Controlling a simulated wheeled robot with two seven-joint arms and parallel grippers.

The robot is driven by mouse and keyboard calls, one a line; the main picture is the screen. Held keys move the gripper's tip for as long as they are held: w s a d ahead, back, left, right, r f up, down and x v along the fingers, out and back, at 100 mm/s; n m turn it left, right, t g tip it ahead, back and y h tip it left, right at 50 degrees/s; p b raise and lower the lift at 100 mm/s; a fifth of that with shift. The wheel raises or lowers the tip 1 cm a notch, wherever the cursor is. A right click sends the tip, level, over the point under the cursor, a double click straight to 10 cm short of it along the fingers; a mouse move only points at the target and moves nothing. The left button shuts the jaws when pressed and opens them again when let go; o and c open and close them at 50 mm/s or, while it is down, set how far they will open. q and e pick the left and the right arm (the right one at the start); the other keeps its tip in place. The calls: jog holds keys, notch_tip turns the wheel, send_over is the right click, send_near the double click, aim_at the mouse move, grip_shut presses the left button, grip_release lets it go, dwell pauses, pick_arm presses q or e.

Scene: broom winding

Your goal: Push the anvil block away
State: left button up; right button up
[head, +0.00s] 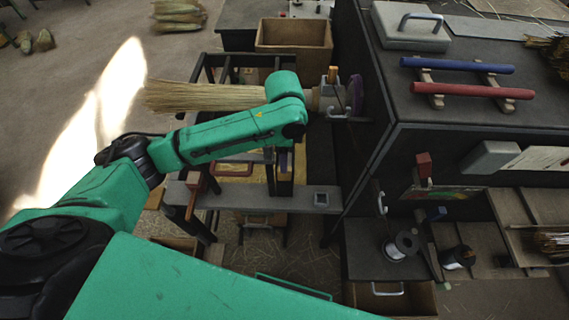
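I cannot tell for sure which thing is the anvil block. A grey block (330,97) with an orange top piece sits beside a purple disc (355,96), on the side of the dark cabinet. A straw broom bundle (205,97) lies level in line with it. My green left arm reaches across the bundle, and its wrist ends just left of the grey block. The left gripper's fingers are hidden behind or below the wrist. I cannot tell whether they touch anything. My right gripper is not in view.
The dark cabinet (450,105) fills the right side and carries a blue bar (457,65), a red bar (470,90) and a grey handled case (410,27). A brown box (293,38) stands behind. A wire spool (402,245) sits on the lower shelf. Open floor lies at left.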

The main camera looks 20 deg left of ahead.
pick_arm(q)
notch_tip(320, 180, down, 5)
grip_shut()
jog(key=shift+w+r, duration=0.1)
dwell(1.4)
